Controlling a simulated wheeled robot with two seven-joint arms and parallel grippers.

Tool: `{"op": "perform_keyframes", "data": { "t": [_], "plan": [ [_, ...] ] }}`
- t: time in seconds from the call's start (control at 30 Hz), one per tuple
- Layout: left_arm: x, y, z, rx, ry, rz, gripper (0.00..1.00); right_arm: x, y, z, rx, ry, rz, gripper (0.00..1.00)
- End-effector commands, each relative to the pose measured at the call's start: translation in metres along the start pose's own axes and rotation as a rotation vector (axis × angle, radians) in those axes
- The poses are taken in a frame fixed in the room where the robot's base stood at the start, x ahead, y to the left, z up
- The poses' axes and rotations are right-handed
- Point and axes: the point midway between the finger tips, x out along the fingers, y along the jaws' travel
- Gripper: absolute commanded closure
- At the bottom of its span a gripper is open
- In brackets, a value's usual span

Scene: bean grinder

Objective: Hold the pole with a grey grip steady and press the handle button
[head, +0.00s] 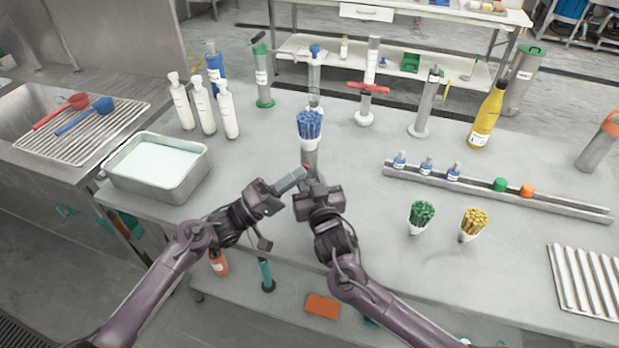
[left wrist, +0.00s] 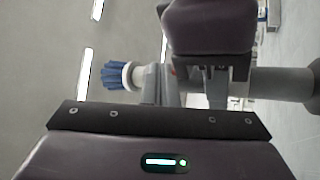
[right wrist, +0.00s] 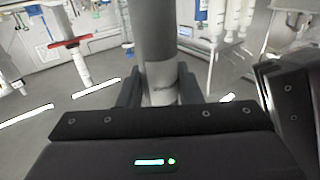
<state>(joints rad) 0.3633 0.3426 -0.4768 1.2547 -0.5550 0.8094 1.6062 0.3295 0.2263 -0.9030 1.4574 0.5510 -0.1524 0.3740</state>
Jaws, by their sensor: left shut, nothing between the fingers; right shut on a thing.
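The pole with a grey grip (head: 311,158) stands upright near the table's front middle, topped by a white collar and blue bristles (head: 309,125). In the left wrist view its blue head (left wrist: 117,77) lies sideways. My right gripper (right wrist: 160,88) is shut on the grey grip, which runs up between its fingers. My left gripper (head: 302,174) is shut and empty, its tip close beside the grip. A small red spot, perhaps the button, shows by that tip in the head and left wrist views; I cannot tell whether the fingers touch it.
A grey tub (head: 158,185) and several white bottles (head: 202,106) stand on the left. Green (head: 421,216) and yellow (head: 472,223) brush heads stand to the right, below a long rail (head: 500,192). A yellow bottle (head: 487,115) stands farther back. Bare table lies between.

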Motion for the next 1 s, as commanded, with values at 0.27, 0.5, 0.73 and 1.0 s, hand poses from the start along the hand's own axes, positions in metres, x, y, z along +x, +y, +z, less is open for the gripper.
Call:
{"op": "perform_keyframes", "data": {
  "t": [0.27,0.5,0.73,1.0],
  "plan": [
    [0.001,-0.001,-0.001,0.0,0.0,0.0,1.0,0.0,-0.001,0.001,0.0,-0.001,-0.002,0.95],
    [-0.005,0.003,0.003,0.0,0.0,0.0,1.0,0.0,-0.001,0.001,0.0,-0.001,-0.003,0.95],
    [-0.007,0.005,0.004,0.001,0.001,0.0,1.0,0.0,-0.001,0.001,0.0,-0.001,-0.002,0.95],
    [-0.015,0.009,0.01,-0.001,0.002,-0.001,1.0,0.0,-0.001,0.0,0.0,-0.001,-0.002,0.95]
  ]
}}
